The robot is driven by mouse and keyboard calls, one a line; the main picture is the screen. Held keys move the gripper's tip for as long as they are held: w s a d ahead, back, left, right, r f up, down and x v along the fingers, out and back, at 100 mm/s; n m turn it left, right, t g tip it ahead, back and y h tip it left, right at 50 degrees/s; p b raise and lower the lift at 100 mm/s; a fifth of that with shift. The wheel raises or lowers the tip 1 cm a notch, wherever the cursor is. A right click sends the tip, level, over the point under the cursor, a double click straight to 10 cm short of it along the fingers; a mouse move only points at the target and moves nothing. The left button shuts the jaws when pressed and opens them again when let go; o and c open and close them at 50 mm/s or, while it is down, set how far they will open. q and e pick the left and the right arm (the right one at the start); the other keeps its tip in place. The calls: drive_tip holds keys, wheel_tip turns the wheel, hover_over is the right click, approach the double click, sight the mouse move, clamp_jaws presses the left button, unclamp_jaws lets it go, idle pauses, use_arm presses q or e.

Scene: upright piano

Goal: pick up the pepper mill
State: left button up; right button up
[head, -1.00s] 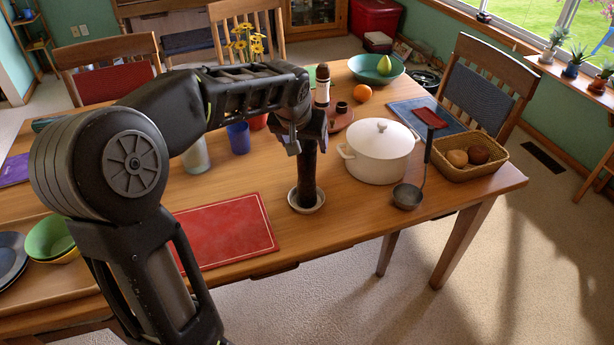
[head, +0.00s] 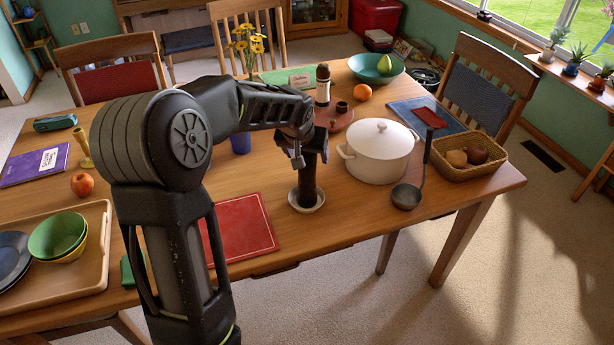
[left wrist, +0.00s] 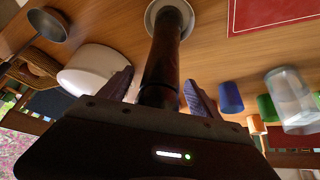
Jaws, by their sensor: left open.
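The dark pepper mill (head: 307,186) stands upright on a small white saucer (head: 294,200) on the wooden table. My left gripper (head: 313,152) is at the upper part of the mill, and its body hides the mill's top in the head view. In the left wrist view the mill (left wrist: 166,55) runs between the two spread fingers of the left gripper (left wrist: 158,92). A gap shows on both sides of the mill, so the jaws are open around it and not closed on it. My right gripper is not in view.
A white lidded pot (head: 379,152) stands close to the right of the mill. A ladle (head: 408,195) and a basket (head: 465,158) are farther right. A red placemat (head: 240,228) lies to the left. A blue cup (head: 240,140) stands behind my left forearm.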

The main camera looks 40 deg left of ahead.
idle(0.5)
use_arm(q)
clamp_jaws()
idle(0.6)
drive_tip(key=shift+r, duration=0.1)
